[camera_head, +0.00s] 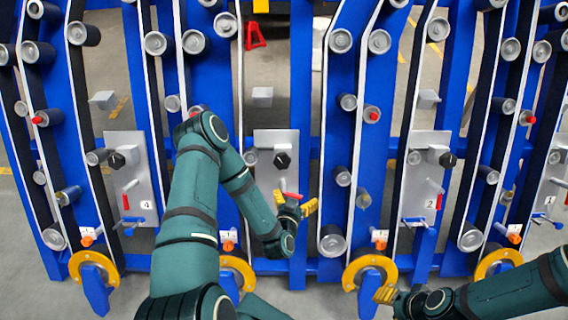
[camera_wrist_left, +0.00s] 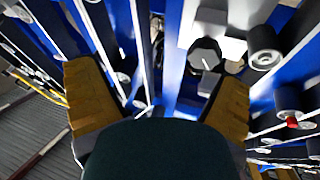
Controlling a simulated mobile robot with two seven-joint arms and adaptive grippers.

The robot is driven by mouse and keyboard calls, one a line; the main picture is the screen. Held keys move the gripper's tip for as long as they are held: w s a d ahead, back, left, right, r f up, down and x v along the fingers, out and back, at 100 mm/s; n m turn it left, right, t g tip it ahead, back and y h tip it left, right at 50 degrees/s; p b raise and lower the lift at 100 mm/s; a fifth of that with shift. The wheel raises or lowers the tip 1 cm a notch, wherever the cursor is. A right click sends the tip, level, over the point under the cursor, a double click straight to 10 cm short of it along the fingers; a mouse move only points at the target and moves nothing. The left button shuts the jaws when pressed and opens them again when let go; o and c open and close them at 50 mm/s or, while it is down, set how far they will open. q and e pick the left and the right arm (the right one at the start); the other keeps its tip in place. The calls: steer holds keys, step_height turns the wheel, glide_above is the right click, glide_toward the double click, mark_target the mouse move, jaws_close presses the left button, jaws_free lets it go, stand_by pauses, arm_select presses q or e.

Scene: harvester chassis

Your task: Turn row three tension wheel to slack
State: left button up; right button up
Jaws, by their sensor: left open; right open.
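A dark knob (camera_head: 282,160) sits on the grey plate (camera_head: 267,138) in the middle of the blue frame; I take it as the row three wheel. That plate's number is not visible behind my left arm. In the left wrist view the dark many-sided knob (camera_wrist_left: 205,55) has a light line on its face and stands ahead, between the two yellow fingers. My left gripper (camera_head: 296,207) is open and empty, below the knob and near a red-handled lever (camera_head: 291,195). My right gripper (camera_head: 388,296) is open and empty at the lower right, by a yellow ring.
Similar plates carry the numbers 4 (camera_head: 124,190) at left and 2 (camera_head: 413,195) at right, each with a knob and red lever. Belts, rollers and blue posts (camera_head: 300,80) surround them. Yellow rings (camera_head: 370,271) line the bottom. A red stand (camera_head: 255,38) is behind.

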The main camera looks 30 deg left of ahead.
mark_target(282, 162)
arm_select(q)
steer(key=s+a+n+y, duration=0.1)
steer(key=a+n+y, duration=0.1)
steer(key=a+y, duration=0.3)
steer(key=shift+t+h, duration=0.3)
steer(key=shift+t, duration=0.1)
steer(key=b+x, duration=0.1)
steer(key=x, duration=0.3)
steer(key=b+x, duration=0.1)
steer(key=x, duration=0.8)
steer(key=shift+a+r+b, duration=0.3)
steer(key=shift+r+b, duration=0.1)
steer(key=c, duration=1.2)
